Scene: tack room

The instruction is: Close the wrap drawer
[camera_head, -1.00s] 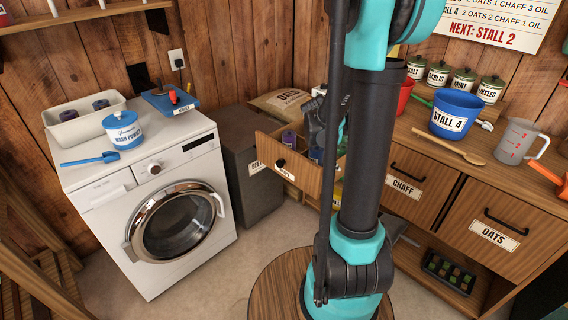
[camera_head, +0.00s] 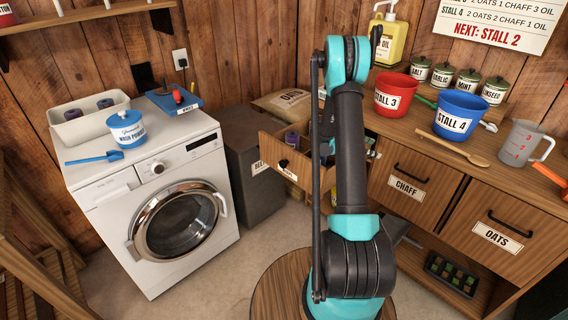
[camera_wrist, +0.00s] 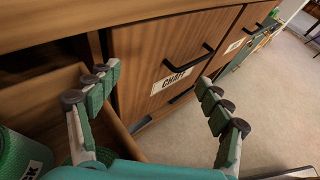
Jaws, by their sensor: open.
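The wrap drawer (camera_head: 298,172) stands pulled out from the left end of the wooden counter. Its front has a dark handle and a white label, and purple rolls show inside. In the head view my arm covers its right part and hides my gripper. In the wrist view the drawer's wooden wall (camera_wrist: 42,98) is at the left, with a green labelled roll (camera_wrist: 20,155) at the lower left. My gripper (camera_wrist: 160,100) is open, with nothing between its fingers. Its left finger overlaps the drawer wall in the picture; I cannot tell if they touch.
The chaff drawer (camera_head: 396,184) and oats drawer (camera_head: 492,240) are shut, with bar handles. A red bucket (camera_head: 393,100) and a blue bucket (camera_head: 468,122) stand on the counter. A dark bin (camera_head: 262,205) and the washing machine (camera_head: 110,205) are to the left.

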